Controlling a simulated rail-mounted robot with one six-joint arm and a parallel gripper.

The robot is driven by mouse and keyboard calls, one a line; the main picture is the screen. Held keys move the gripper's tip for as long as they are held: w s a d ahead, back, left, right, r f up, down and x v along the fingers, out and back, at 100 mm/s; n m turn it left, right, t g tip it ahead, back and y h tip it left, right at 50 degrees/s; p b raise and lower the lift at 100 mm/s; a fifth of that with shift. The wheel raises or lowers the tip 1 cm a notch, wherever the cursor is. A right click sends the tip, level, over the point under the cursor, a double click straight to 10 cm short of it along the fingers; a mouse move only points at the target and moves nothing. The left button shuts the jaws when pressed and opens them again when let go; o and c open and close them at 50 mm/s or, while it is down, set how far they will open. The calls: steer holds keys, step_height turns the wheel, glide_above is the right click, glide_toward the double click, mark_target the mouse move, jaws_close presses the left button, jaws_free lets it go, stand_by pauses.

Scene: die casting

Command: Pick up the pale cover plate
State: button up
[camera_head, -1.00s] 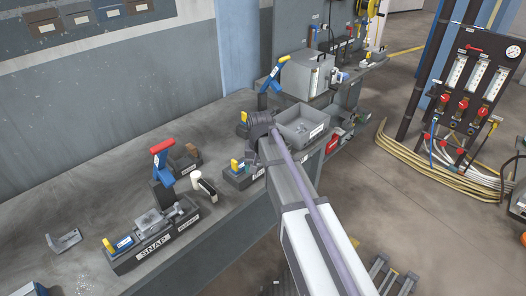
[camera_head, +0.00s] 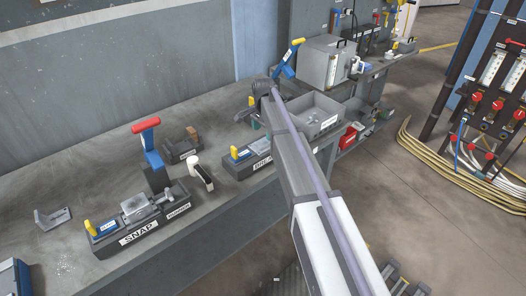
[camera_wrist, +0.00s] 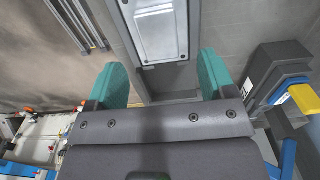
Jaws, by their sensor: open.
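A pale, flat, raised-edge plate (camera_wrist: 161,30), which looks like the cover plate, lies in a grey holder in the wrist view, beyond my fingertips. In the head view a light plate (camera_head: 261,146) sits on the dark fixture (camera_head: 252,163) with the partly hidden label, beside a blue block with a yellow knob. I cannot tell for certain that both are the same plate. My gripper (camera_wrist: 162,82) has its two teal fingers spread wide with nothing between them. In the head view my gripper (camera_head: 256,113) is above the bench behind that fixture, its fingers mostly hidden.
The fixture marked SNAP (camera_head: 139,234) holds a metal part, with a red-handled clamp (camera_head: 149,145) behind. A grey tray (camera_head: 325,125) and a blue clamp with a yellow handle (camera_head: 290,58) stand near my gripper. A bracket (camera_head: 52,217) lies left on open bench.

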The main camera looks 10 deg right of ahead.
mark_target(264, 141)
step_height(264, 141, down, 5)
steer(key=b, duration=0.5)
steer(key=shift+f, duration=0.15)
steer(key=shift+r, duration=0.25)
steer(key=c, duration=1.4)
